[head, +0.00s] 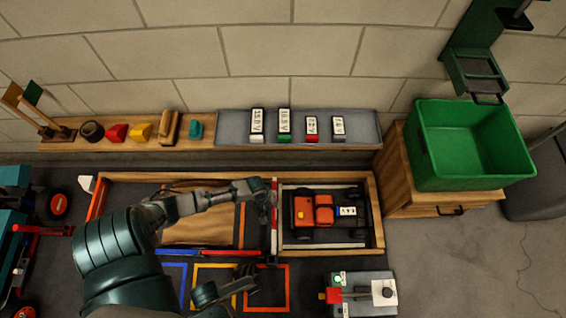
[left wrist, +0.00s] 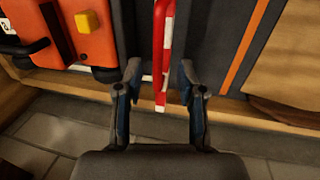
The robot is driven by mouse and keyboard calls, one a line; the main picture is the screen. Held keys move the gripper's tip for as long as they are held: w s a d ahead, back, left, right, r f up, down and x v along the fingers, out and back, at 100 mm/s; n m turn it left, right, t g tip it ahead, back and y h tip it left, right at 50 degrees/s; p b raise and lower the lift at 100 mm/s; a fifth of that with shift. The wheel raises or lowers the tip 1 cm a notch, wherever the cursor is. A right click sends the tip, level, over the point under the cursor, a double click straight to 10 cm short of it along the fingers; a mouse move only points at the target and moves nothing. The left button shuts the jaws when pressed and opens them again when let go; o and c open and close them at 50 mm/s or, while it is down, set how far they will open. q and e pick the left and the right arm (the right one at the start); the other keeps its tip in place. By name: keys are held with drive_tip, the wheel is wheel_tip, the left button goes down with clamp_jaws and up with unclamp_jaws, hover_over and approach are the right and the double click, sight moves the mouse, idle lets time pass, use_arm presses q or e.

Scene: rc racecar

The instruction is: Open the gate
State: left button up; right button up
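The gate is a red and white striped bar (head: 274,215) at the left side of the bay holding the orange racecar (head: 314,212). In the left wrist view the bar (left wrist: 163,50) runs down from the top edge, its end between my fingers. My left gripper (head: 264,197) is by the far part of the bar. In the left wrist view its two fingers (left wrist: 159,82) are spread, with a gap on each side of the bar. What seems to be my right gripper (head: 247,278) is low in the head view, dark and small; its fingers are unclear.
A wooden frame (head: 376,205) borders the bay. A shelf behind holds several labelled blocks on a grey mat (head: 232,128). A green bin (head: 470,145) stands on a wooden cabinet (head: 405,180) at the right. A grey box with a red part (head: 362,295) is at the front right.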

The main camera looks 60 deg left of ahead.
sight(274, 210)
use_arm(q)
drive_tip(key=f, duration=0.1)
drive_tip(key=f+b, duration=0.1)
drive_tip(key=f, duration=0.1)
drive_tip(key=shift+w+d+f+b, duration=0.3)
drive_tip(key=shift+w+d+b, duration=0.05)
drive_tip(key=shift+d, duration=0.05)
drive_tip(key=shift+a, duration=0.1)
clamp_jaws()
